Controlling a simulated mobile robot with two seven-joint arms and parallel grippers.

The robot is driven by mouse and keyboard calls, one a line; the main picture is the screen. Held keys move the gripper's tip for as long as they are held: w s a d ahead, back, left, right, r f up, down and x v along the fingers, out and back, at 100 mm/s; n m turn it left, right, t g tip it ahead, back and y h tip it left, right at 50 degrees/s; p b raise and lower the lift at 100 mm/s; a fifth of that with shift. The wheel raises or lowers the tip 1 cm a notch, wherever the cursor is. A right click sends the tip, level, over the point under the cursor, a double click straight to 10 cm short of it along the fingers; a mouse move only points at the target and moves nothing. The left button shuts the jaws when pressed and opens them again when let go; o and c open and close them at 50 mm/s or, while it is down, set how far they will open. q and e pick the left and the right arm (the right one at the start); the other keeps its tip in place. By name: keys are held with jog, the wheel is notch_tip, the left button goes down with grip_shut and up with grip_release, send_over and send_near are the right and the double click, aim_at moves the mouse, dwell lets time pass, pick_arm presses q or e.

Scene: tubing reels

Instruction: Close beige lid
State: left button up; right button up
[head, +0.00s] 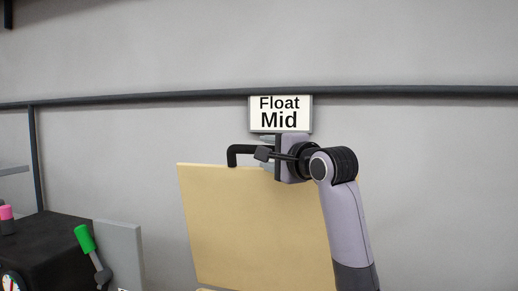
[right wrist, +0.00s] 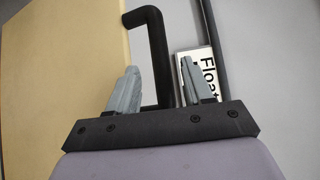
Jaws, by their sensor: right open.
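The beige lid (head: 250,220) stands upright, raised open, in the middle of the head view. A black bar handle (head: 236,150) sits on its top edge. My right gripper (head: 264,153) is at the top edge of the lid, beside the handle. In the right wrist view the beige lid (right wrist: 60,70) fills the left side. There the handle (right wrist: 160,50) reaches down between the two open fingers of my right gripper (right wrist: 165,88), and I cannot tell whether they touch it. The box under the lid is out of view. My left gripper is not in view.
A sign reading "Float Mid" (head: 280,114) hangs on the grey wall behind the lid. At lower left are a black box (head: 45,245) with a dial, a pink knob (head: 6,213) and a green-handled lever (head: 84,238) by a grey panel (head: 122,250).

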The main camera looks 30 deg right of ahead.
jog(key=shift+w+d+p, duration=0.15)
jog(key=shift+w+p, duration=0.2)
jog(key=shift+w, duration=0.9)
jog(key=shift+w+d+p, duration=0.1)
jog(key=shift+w+p, duration=0.2)
jog(key=shift+w, duration=0.95)
grip_shut()
jog(key=shift+a+f, duration=0.1)
